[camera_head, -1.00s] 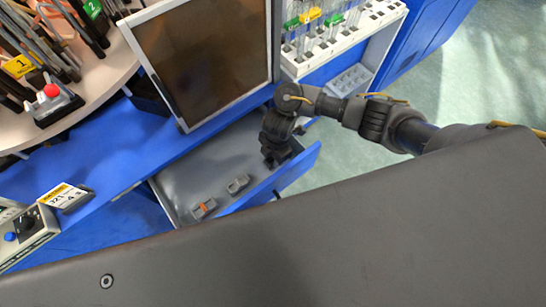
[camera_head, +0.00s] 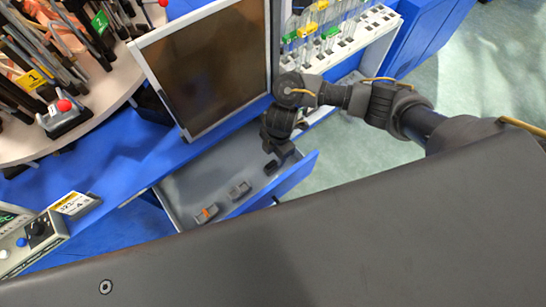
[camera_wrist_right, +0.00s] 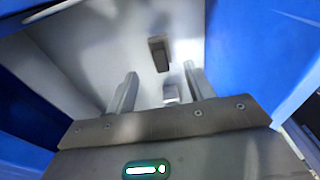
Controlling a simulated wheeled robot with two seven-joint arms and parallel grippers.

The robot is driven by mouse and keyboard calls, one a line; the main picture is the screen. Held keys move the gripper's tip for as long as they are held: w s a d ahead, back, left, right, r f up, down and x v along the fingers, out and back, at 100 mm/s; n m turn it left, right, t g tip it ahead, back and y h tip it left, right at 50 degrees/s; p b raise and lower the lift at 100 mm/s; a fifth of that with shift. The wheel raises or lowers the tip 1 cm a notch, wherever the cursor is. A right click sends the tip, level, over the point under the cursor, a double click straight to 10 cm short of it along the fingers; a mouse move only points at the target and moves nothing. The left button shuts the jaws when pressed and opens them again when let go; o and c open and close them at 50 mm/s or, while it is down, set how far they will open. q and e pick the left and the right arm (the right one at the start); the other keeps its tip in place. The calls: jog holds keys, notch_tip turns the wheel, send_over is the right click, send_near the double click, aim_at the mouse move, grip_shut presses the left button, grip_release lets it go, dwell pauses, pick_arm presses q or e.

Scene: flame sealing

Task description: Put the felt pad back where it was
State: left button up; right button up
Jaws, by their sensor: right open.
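A small dark block (camera_head: 270,167), which looks like the felt pad, lies on the floor of the open grey drawer (camera_head: 183,187), near its right end. My right gripper (camera_head: 280,150) is just above and beside it, pointing down into the drawer. In the right wrist view the two fingers (camera_wrist_right: 160,88) are spread apart with nothing gripped. That view shows a dark brownish block (camera_wrist_right: 159,53) beyond the fingertips and a paler grey one (camera_wrist_right: 170,93) between the fingers; I cannot tell for certain which is the pad. My left gripper is out of view.
A grey block (camera_head: 239,189) and an orange-marked grey block (camera_head: 206,213) lie further left in the drawer. The drawer's blue front (camera_head: 290,181) is close to the gripper. A framed dark panel (camera_head: 205,68) and a white rack (camera_head: 365,36) stand behind. Drawer floor between the blocks is bare.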

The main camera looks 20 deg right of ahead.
jog(key=shift+w+d+r+p, duration=0.1)
jog(key=shift+r+p, duration=0.1)
jog(key=shift+r, duration=0.6)
jog(key=shift+s+d+r+p, duration=0.1)
jog(key=shift+r+p, duration=0.15)
jog(key=shift+r, duration=0.5)
jog(key=shift+w+d+r+p, duration=0.1)
jog(key=shift+r+p, duration=0.1)
jog(key=shift+r, duration=0.6)
